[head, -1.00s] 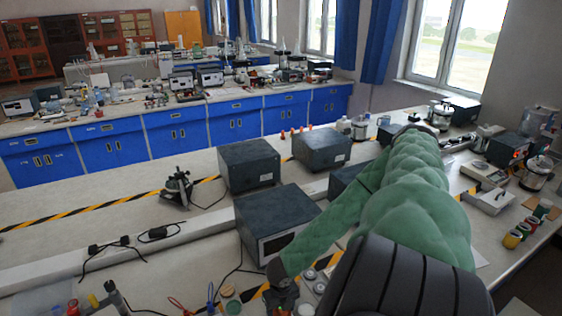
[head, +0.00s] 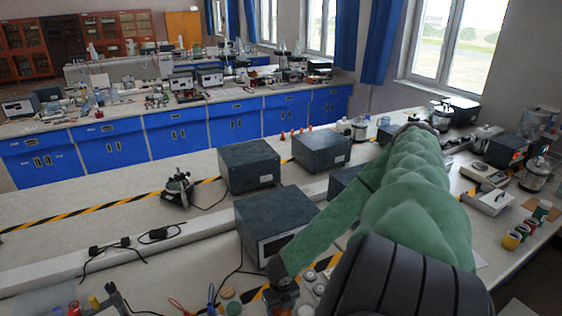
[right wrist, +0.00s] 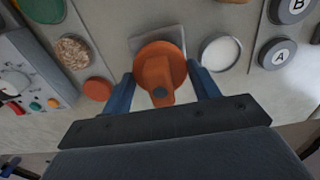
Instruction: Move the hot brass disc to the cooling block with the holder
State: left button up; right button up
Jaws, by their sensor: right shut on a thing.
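In the right wrist view my right gripper (right wrist: 162,82) is shut on an orange round-topped piece with a stubby handle (right wrist: 158,62), which looks like the holder. It sits between the two blue fingers. A pale grey square plate (right wrist: 172,36) shows partly behind it; I cannot tell whether this is the cooling block or whether the holder touches it. I cannot pick out the brass disc for sure; it may be hidden under the holder. In the head view my right gripper (head: 283,296) is low at the bench's near edge, partly hidden by my forearm. My left gripper is out of view.
Near the holder are a silvery round piece (right wrist: 220,52), a small orange disc (right wrist: 97,88), a speckled disc (right wrist: 72,50), a disc marked A (right wrist: 278,54) and a dialled instrument (right wrist: 25,75). A dark box (head: 275,223) stands just beyond my gripper. Cables lie to the left.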

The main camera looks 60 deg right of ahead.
jog(key=shift+r, duration=2.75)
